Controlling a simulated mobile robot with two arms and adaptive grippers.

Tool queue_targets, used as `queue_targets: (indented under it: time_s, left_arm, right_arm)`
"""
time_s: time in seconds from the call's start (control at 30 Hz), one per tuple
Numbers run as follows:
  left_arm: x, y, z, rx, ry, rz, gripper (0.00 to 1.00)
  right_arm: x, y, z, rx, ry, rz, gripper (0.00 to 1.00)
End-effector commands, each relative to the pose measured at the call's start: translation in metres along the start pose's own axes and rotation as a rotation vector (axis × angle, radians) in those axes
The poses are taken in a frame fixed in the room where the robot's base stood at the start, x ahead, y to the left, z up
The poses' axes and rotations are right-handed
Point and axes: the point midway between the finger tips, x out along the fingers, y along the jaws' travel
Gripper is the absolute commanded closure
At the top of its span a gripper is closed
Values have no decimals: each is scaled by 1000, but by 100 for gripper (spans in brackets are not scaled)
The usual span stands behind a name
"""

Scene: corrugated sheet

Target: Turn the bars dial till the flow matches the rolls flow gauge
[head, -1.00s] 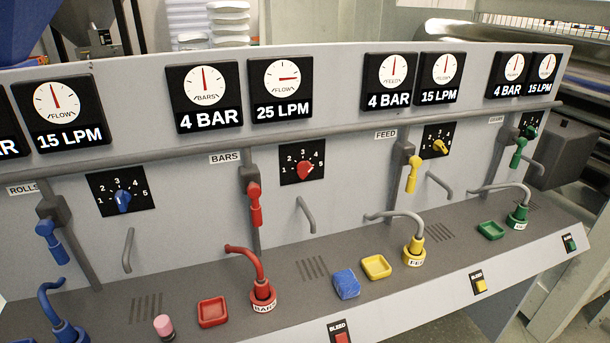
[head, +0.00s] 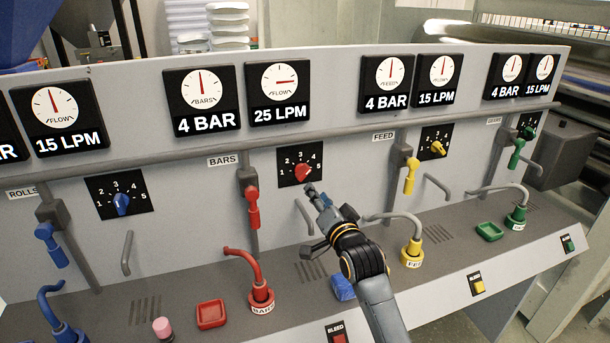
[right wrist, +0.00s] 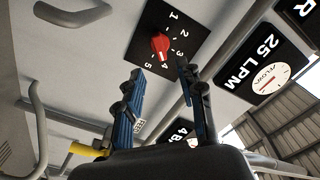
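The bars dial (head: 302,172) is a red knob on a black plate numbered 1 to 5. In the right wrist view its knob (right wrist: 161,45) has its white mark at about 4. The bars flow gauge (head: 279,92) reads 25 LPM, needle pointing right. The rolls flow gauge (head: 59,120) reads 15 LPM, needle nearly upright. My right gripper (head: 313,188) is just below and in front of the bars dial. In the right wrist view the gripper (right wrist: 160,70) is open, its two fingers apart and the knob beyond the gap between their tips. My left gripper is not in view.
A red valve lever (head: 253,205) hangs left of the bars dial, and a grey handle (head: 304,217) sits below it. The blue rolls dial (head: 121,203) is further left.

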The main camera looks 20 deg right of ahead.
Motion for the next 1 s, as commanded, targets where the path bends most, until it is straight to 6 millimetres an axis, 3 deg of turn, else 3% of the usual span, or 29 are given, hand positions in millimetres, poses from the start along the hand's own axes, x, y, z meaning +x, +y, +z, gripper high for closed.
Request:
queue_targets:
  time_s: [0.2,0.5,0.7,1.0]
  left_arm:
    - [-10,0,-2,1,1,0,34]
    - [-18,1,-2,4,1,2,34]
    - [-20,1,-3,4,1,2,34]
    - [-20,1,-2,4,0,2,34]
  right_arm:
    - [40,-1,-1,-1,-2,1,62]
    - [84,0,0,-2,-2,2,62]
    - [98,0,0,-3,-2,2,62]
    - [101,1,1,-2,-2,1,62]
